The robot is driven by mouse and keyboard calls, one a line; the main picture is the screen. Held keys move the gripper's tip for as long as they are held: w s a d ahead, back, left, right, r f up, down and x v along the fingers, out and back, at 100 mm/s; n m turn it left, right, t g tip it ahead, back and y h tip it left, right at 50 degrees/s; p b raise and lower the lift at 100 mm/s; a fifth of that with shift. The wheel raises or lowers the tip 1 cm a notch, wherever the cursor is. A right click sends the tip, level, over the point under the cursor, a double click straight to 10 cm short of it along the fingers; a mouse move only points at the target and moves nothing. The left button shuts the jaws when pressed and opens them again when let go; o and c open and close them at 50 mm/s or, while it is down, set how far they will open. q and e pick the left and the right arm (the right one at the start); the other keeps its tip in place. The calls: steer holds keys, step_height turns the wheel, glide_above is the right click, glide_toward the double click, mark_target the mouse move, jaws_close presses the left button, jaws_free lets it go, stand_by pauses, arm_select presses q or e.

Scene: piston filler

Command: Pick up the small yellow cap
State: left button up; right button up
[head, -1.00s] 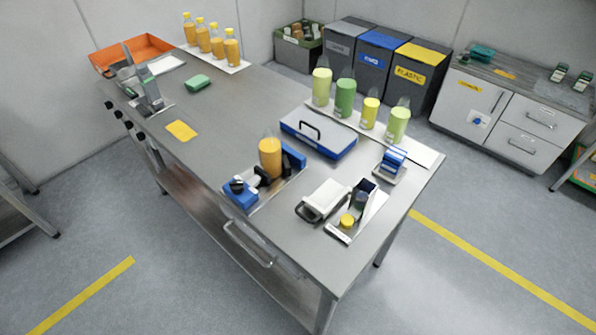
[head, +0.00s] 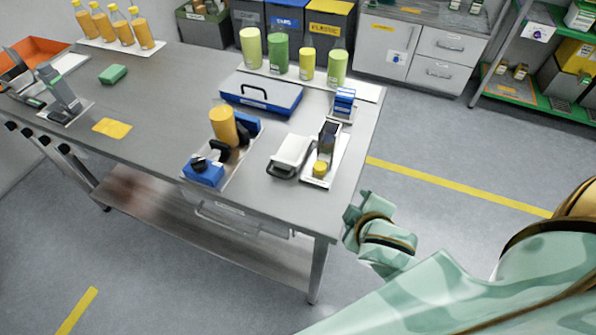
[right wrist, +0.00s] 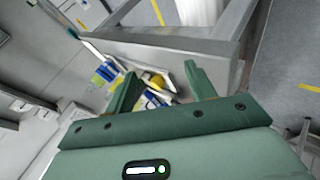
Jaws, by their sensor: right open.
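The small yellow cap (head: 320,169) sits on the near end of a narrow white tray (head: 334,173) close to the table's right edge. In the right wrist view the yellow cap (right wrist: 157,82) shows beyond and between my fingers. My right gripper (head: 355,212) is beside the table's right front corner, apart from the cap and to its lower right in the head view. It also shows in the right wrist view (right wrist: 160,85), open with nothing between its fingers. My left gripper is not in view.
A dark upright container (head: 328,136) stands on the tray behind the cap. A white handled box (head: 291,156) is just left, and a blue clamp with an orange bottle (head: 223,125) farther left. A blue case (head: 262,92) lies behind. The steel table's edge (head: 345,190) is near my gripper.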

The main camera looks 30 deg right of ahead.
steer(key=w+a+r+n+t+y, duration=0.35)
steer(key=w+a+r+t, duration=0.3)
steer(key=r, duration=0.35)
steer(key=w+a+r+n+t+y, duration=0.2)
steer(key=w+a+r+t+y, duration=0.25)
steer(key=w+a+r, duration=0.45)
steer(key=s+a+r+n+g+y, duration=0.3)
steer(key=a+n+g+y, duration=0.25)
steer(key=n+y, duration=0.25)
steer(key=s+a+r+n+g+y, duration=0.25)
steer(key=a+n+g+y, duration=0.25)
steer(key=a+n+y, duration=0.3)
steer(key=g+h+b, duration=0.2)
steer(key=g+h, duration=0.7)
steer(key=h, duration=1.1)
glide_above(320, 167)
steer(key=shift+m, duration=0.25)
steer(key=f, duration=2.1)
steer(key=shift+s, duration=0.2)
steer(key=f, duration=0.2)
steer(key=f+b, duration=0.1)
steer(key=f, duration=0.1)
steer(key=f+b, duration=0.1)
steer(key=f, duration=0.1)
steer(key=shift+w+f, duration=0.1)
steer(key=shift+w, duration=0.15)
